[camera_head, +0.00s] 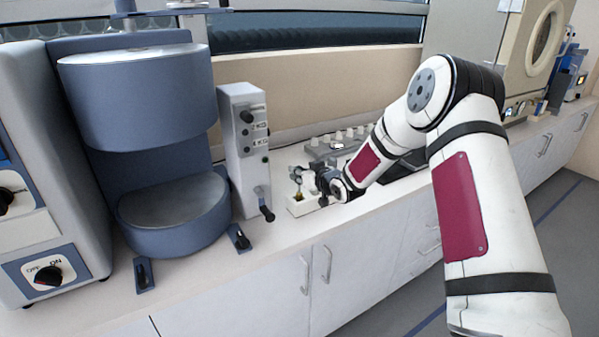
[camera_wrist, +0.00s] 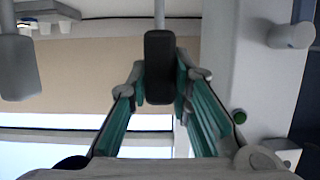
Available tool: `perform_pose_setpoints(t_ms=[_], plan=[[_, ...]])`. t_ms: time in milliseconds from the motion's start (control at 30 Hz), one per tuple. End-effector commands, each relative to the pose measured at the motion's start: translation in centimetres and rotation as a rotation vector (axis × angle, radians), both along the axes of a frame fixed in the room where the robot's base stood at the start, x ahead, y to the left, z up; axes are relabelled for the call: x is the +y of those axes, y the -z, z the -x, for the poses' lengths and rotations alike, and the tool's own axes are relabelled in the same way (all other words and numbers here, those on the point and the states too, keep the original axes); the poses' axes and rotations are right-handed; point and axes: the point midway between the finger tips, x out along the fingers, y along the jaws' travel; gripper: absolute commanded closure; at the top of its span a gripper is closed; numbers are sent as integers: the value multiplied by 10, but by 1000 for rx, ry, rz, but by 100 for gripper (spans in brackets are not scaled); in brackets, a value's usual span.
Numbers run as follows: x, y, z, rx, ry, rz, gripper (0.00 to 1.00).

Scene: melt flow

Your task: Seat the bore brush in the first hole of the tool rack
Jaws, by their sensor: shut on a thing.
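My gripper (camera_wrist: 158,78) is shut on a dark, block-shaped handle, taken to be that of the bore brush (camera_wrist: 158,55). A thin grey rod runs from the handle to the top edge of the wrist view, which is upside down. The rod's far end is out of that view. In the head view my gripper (camera_head: 304,180) is just above a small cream block, seemingly the tool rack (camera_head: 297,210), on the counter. A small yellowish part shows at the block. The brush tip and the holes are too small or hidden there, so I cannot tell whether the tip is in a hole.
A grey upright unit with knobs (camera_head: 243,150) stands close left of my gripper. A large blue cylindrical machine (camera_head: 160,150) is further left. Behind is a grey tray with several pale pegs (camera_head: 338,138). Another grey handle (camera_wrist: 17,65) hangs beside mine in the wrist view.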

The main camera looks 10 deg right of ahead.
Motion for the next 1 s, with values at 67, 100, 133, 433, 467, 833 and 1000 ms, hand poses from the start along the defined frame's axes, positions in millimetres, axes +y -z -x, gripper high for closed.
perform_pose_setpoints(t_ms=[67,100,133,433,467,833,1000], plan=[[0,1,0,0,0,0,74],[0,1,0,-1,0,0,65],[0,0,0,-1,0,0,58],[0,0,0,0,0,0,57],[0,0,1,0,0,0,57],[-18,-18,51,0,2,2,57],[-27,-28,81,0,1,1,57]])
